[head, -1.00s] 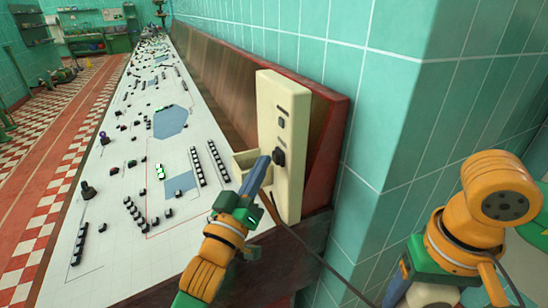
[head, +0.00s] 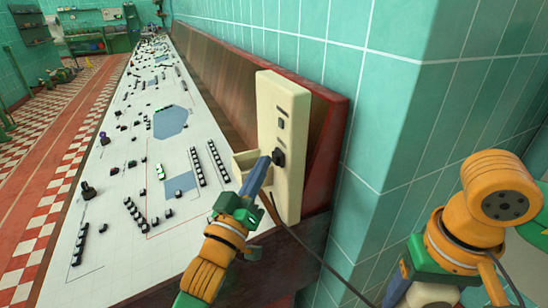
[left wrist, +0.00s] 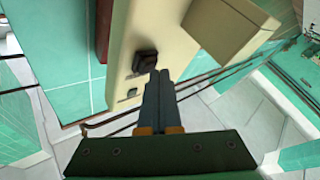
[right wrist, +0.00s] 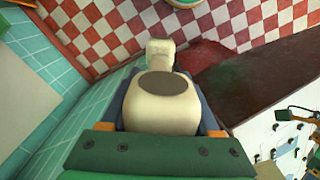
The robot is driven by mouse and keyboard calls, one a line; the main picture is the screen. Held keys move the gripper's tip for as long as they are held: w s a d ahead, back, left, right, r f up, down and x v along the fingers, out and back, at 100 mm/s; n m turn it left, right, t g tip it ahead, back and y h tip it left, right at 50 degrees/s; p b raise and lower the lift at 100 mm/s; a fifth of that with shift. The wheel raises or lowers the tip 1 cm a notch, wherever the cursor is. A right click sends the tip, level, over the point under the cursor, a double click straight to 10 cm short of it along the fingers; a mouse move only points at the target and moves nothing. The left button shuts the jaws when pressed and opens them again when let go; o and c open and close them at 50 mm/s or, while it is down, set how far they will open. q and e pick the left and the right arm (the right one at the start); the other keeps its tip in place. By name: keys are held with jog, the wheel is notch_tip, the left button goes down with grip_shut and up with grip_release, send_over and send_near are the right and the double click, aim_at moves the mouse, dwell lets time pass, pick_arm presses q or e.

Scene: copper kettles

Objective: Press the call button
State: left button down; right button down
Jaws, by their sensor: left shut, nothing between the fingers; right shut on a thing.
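A cream wall panel (head: 288,185) carries a black button-like knob (head: 278,158), which I take for the call button; the knob also shows in the left wrist view (left wrist: 145,61). My left gripper (head: 264,160) is shut and empty, its fingertips right at the knob. In the left wrist view the fingertips (left wrist: 158,75) lie just beside the knob; I cannot tell whether they touch it. My right gripper (right wrist: 163,112) is shut on a cream handset-like object (right wrist: 165,115) with a dark oval end.
A cream holder (head: 245,165) juts from the panel's left side. A dark cord (head: 310,250) hangs from the panel toward the lower right. A long white desk (head: 120,215) with several small black pieces runs away on the left. A teal tiled wall corner (head: 400,130) stands at right.

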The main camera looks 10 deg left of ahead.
pick_arm(q)
jog(key=shift+s+a, duration=0.35)
jog(key=shift+a, duration=0.1)
pick_arm(e)
jog(key=shift+r, duration=0.25)
jog(key=shift+r+p, duration=0.3)
jog(key=shift+p, duration=0.15)
jog(key=shift+r, duration=0.2)
pick_arm(q)
jog(key=s+a, duration=0.1)
jog(key=a, duration=0.1)
jog(key=s+a, duration=0.1)
jog(key=a, duration=0.1)
jog(key=shift+s, duration=0.35)
